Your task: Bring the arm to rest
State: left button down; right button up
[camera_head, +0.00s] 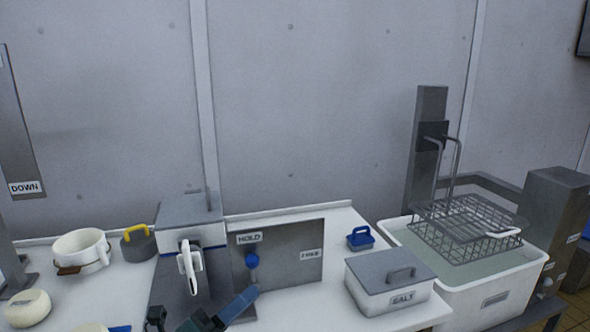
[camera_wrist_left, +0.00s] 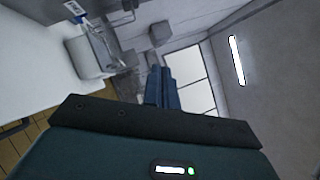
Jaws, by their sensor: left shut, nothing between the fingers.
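My left gripper (camera_head: 244,300) shows at the bottom of the head view, its dark blue fingers together with nothing between them. The fingers point up and right, in front of the grey panel (camera_head: 300,262) marked HOLD. In the left wrist view the fingers (camera_wrist_left: 162,88) also show closed, pointing away from the dark wrist body. I cannot tell whether the fingers touch the panel. My right gripper is not in view.
A white worktop (camera_head: 120,287) carries a white pot (camera_head: 80,247), a grey weight with yellow handle (camera_head: 138,243), a grey machine (camera_head: 190,220), a blue-handled item (camera_head: 360,238) and a SALT box (camera_head: 390,283). A wire basket (camera_head: 465,228) sits over a white basin (camera_head: 500,296).

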pick_arm(q)
jog(key=s+a+f+n+g+y, duration=0.2)
jog(key=s+f+n+y, duration=0.4)
jog(key=f+n, duration=0.7)
jog(key=s+a+f+n+g+y, duration=0.2)
jog(key=s+a+f+n+y, duration=0.2)
jog(key=s+f+n, duration=0.7)
notch_tip(320, 180, down, 2)
jog(key=n+y, duration=0.2)
jog(key=n, duration=0.3)
jog(key=shift+f+n+p, duration=0.25)
jog(key=shift+n+p, duration=0.05)
jog(key=shift+p, duration=0.1)
